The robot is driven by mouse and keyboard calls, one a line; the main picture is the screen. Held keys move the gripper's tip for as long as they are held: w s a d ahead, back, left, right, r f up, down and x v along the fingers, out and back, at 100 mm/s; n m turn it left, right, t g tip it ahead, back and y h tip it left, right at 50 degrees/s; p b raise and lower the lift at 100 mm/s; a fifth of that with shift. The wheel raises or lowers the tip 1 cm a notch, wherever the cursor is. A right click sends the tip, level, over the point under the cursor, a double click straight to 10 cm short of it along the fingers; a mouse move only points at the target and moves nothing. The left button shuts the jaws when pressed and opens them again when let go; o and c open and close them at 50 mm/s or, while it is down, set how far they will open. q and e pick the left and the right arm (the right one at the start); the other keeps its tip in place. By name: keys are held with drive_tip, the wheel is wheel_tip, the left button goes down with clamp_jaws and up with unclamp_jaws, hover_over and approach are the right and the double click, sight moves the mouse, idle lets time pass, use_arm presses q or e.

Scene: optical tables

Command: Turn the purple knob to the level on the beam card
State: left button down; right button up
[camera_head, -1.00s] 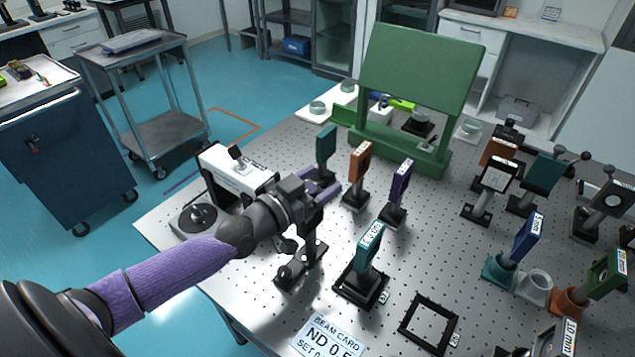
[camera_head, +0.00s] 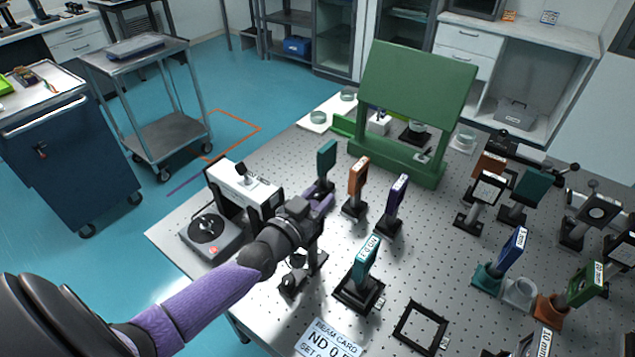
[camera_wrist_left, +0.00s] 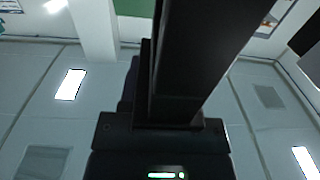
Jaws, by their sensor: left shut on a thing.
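My left gripper (camera_head: 320,203) is shut at the top of a black post mount (camera_head: 303,275) near the table's left side. Purple shows at its fingertips, but the purple knob itself is mostly hidden, so its setting cannot be read. The left wrist view shows mainly a dark upright shape close up, with a purple tint at its left edge. The beam card (camera_head: 328,340) lies flat at the near edge; "BEAM CARD" and "ND 0." are legible, and the bottom is cut off by the frame. My right gripper is not in view.
Teal (camera_head: 326,158), orange (camera_head: 358,175) and purple (camera_head: 397,192) plates stand just behind and right of the gripper. A teal labelled plate (camera_head: 367,257) stands nearer. A white box (camera_head: 243,188) is at left. A green stand (camera_head: 415,85) is behind. An empty black frame (camera_head: 420,327) lies front right.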

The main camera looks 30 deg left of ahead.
use_arm(q)
drive_tip(key=shift+r+y, duration=0.2)
drive_tip(key=shift+y, duration=0.1)
drive_tip(key=shift+f, duration=0.2)
drive_tip(key=shift+c, duration=1.6)
unclamp_jaws()
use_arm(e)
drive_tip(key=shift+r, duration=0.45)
use_arm(q)
drive_tip(key=shift+s, duration=0.1)
drive_tip(key=s+p, duration=0.1)
drive_tip(key=s, duration=0.8)
drive_tip(key=shift+s, duration=0.4)
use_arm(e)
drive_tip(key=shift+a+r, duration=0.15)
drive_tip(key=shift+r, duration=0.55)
use_arm(q)
drive_tip(key=shift+a, duration=0.1)
